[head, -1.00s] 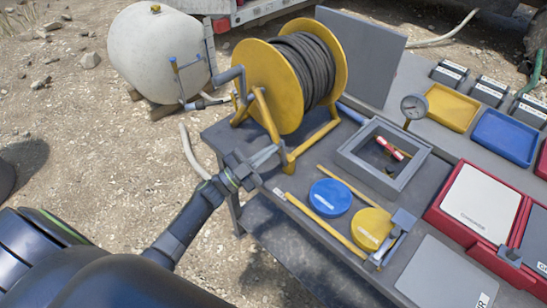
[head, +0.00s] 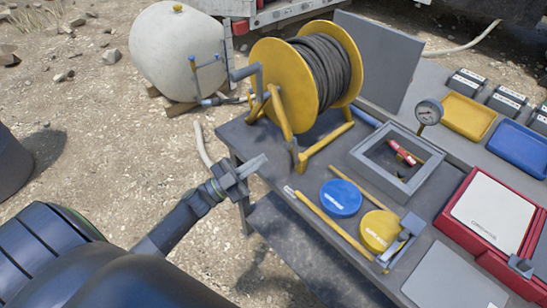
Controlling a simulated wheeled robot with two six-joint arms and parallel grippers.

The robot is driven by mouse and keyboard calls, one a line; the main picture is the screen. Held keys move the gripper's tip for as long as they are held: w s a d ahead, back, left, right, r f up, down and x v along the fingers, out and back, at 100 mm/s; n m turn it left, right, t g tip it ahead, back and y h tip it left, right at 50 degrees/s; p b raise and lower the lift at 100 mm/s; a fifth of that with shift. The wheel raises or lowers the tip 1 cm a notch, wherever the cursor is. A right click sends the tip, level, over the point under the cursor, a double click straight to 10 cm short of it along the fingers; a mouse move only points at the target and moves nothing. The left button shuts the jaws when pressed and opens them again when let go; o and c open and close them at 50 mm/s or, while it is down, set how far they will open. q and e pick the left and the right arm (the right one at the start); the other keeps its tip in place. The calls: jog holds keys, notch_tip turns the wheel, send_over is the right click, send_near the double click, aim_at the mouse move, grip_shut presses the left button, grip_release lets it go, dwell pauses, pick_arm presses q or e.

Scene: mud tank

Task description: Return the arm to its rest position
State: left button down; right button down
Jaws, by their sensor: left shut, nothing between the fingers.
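My left gripper (head: 253,166) is shut and empty. It is at the near left edge of the grey table (head: 232,135), left of the yellow reel's foot. My left arm (head: 185,220) comes in from the lower left. My right gripper is not in view.
A yellow hose reel (head: 285,90) stands at the table's back left. A grey square frame (head: 408,186), a blue disc (head: 340,198), a yellow disc (head: 379,230) and a red case (head: 450,232) lie on the table. A white tank (head: 180,55) stands behind. Open gravel (head: 80,120) is at left.

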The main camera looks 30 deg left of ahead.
pick_arm(q)
jog(key=shift+s+a+f, duration=0.1)
jog(key=shift+s+a, duration=0.05)
jog(key=shift+s, duration=0.3)
jog(key=shift+s+a+f, duration=0.1)
jog(key=shift+s+a, duration=0.05)
jog(key=shift+s, duration=0.25)
jog(key=s+a+f+n+g+y, duration=0.25)
jog(key=f+n+y, duration=0.2)
jog(key=f, duration=0.55)
jog(key=s+a+f+n+g+y, duration=0.1)
jog(key=s+a+f+n+y, duration=0.3)
jog(key=f, duration=0.6)
jog(key=s+a+f+n+g+y, duration=0.1)
jog(key=f+n+y, duration=0.3)
jog(key=f, duration=0.6)
jog(key=s+d+f+g+y, duration=0.25)
jog(key=s+f+g, duration=0.35)
jog(key=s+f, duration=0.75)
jog(key=s+d+f+n+g, duration=0.1)
jog(key=s+d+f+g, duration=0.1)
jog(key=s, duration=0.7)
jog(key=s+d+f+n+g, duration=0.1)
jog(key=s+d+f+g, duration=0.2)
jog(key=s, duration=0.6)
jog(key=shift+f+g+h, duration=0.4)
jog(key=shift+f+g, duration=0.35)
jog(key=shift+f, duration=0.05)
